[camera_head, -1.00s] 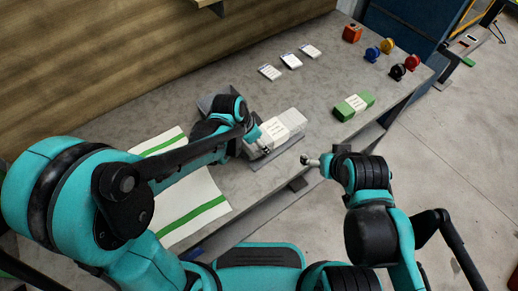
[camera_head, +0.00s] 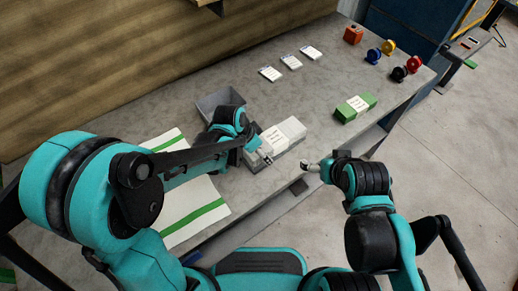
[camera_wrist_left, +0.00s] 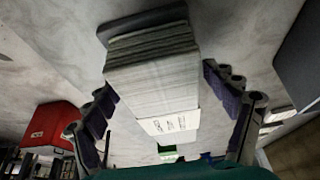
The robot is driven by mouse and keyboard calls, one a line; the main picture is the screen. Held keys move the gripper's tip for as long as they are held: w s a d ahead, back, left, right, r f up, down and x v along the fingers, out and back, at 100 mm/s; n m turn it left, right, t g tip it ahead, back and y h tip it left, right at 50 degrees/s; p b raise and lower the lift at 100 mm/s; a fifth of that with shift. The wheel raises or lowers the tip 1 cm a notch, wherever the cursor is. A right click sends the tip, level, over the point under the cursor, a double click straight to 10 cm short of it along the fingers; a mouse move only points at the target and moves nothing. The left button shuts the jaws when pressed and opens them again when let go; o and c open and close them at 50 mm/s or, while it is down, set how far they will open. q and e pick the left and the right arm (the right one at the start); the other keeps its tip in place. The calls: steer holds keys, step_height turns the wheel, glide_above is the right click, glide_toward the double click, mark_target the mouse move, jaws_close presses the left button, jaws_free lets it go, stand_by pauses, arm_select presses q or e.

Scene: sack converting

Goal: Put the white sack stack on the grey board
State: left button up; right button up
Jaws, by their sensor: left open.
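The white sack stack (camera_head: 284,134), with a white printed band, lies on the table. It appears to rest on the grey board (camera_wrist_left: 145,20), whose dark edge shows past the stack's far end in the left wrist view; most of the board is hidden. The stack also shows in the left wrist view (camera_wrist_left: 155,85). My left gripper (camera_head: 263,155) is open at the stack, with one finger on either side and gaps visible in the left wrist view (camera_wrist_left: 165,112). My right gripper (camera_head: 309,166) is at the table's front edge, apart from the stack; its jaws are too small to read.
A grey tray (camera_head: 222,101) stands behind my left gripper. A white sheet with green stripes (camera_head: 198,205) lies at left. A green banded stack (camera_head: 354,107) lies at right.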

arm_select(q)
steer(key=shift+r, duration=0.3)
steer(key=p+v, duration=0.5)
steer(key=v, duration=0.6)
steer(key=shift+s+a+r, duration=0.15)
steer(key=shift+r, duration=0.15)
steer(key=s+a+r+n+t+y, duration=0.1)
steer(key=s+a+r+n+t, duration=0.1)
steer(key=a, duration=0.5)
steer(key=s+a+r+n+t+y, duration=0.2)
steer(key=s+a+r+n, duration=0.2)
steer(key=s+a+n, duration=0.3)
steer(key=shift+s+a+n+t, duration=0.2)
steer(key=shift+n+t, duration=0.1)
steer(key=shift+n, duration=0.6)
